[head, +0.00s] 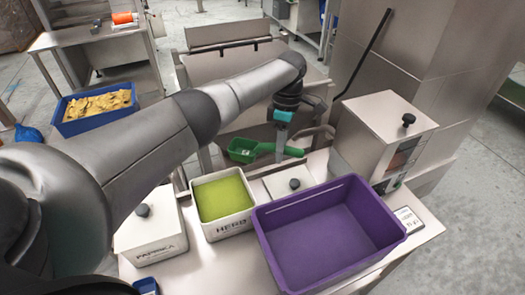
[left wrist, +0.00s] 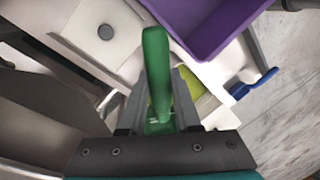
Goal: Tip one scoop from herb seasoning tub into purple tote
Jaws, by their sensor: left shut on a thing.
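The herb seasoning tub (head: 222,228) is a white, open tub marked HERB, with yellow-green seasoning (head: 222,197) inside. The purple tote (head: 283,248) stands to its right and looks empty; its corner also shows in the left wrist view (left wrist: 205,30). My left gripper (head: 281,143) is shut on the handle of a green scoop (head: 247,150), above and behind the tubs. The handle stands between the fingers in the left wrist view (left wrist: 157,75). My right gripper is not in view.
A lidded paprika tub (head: 152,240) stands left of the herb tub, and another lidded tub (head: 283,181) behind the tote. A steel machine (head: 385,130) stands at the right rear. A blue tub (head: 75,127) of yellow pieces is far left. My left arm crosses above the tubs.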

